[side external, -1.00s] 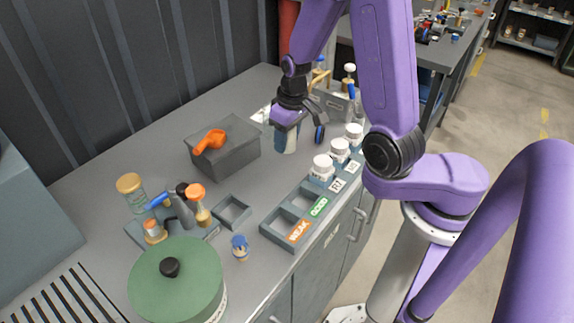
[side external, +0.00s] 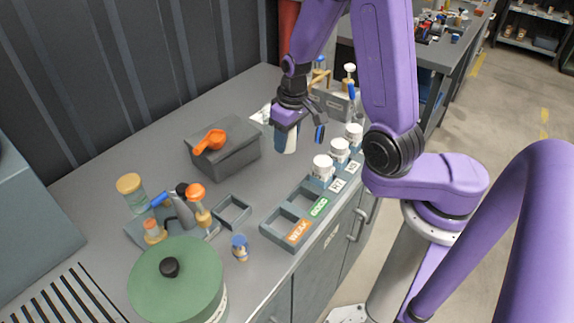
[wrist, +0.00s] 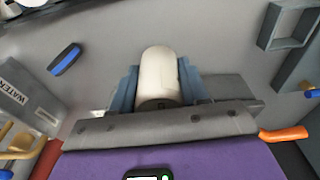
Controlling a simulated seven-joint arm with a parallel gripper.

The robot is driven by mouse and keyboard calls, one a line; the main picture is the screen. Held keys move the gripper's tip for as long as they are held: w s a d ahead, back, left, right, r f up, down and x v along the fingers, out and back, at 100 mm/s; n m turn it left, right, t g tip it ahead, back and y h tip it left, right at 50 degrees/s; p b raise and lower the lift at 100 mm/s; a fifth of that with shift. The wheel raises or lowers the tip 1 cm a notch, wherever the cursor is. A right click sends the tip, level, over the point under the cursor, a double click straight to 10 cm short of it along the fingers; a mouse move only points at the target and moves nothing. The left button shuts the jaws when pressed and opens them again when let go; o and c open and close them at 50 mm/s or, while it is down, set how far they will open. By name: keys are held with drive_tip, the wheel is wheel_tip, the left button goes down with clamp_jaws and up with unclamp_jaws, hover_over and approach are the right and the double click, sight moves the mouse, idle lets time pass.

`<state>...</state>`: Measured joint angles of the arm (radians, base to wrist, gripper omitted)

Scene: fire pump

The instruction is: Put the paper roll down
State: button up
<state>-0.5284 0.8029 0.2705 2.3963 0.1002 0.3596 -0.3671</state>
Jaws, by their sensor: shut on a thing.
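My gripper (side external: 286,142) is above the grey bench, left of the row of white-capped jars in the side view. It is shut on the paper roll, a white cylinder (wrist: 158,74) held between the two blue-grey fingers in the wrist view. In the side view the fingers partly cover the roll (side external: 291,143). I cannot tell whether its lower end touches the bench.
White-capped jars (side external: 322,164) stand in a labelled rack (side external: 268,232) on the right. A blue block (wrist: 65,59) lies nearby. A small empty tray (side external: 246,220) is in front.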

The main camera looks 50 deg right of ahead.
idle(0.5)
drive_tip(key=w+a+r+n, duration=0.2)
drive_tip(key=w+a+r, duration=0.1)
drive_tip(key=a+r, duration=0.4)
hover_over(247, 175)
drive_tip(key=s, duration=0.5)
drive_tip(key=f, duration=1.2)
drive_tip(key=shift+w+f, duration=0.2)
drive_tip(key=shift+f, duration=0.15)
drive_tip(key=shift+w, duration=1.85)
drive_tip(key=shift+w+f, duration=0.2)
drive_tip(key=shift+f, duration=0.45)
drive_tip(key=shift+f, duration=0.1)
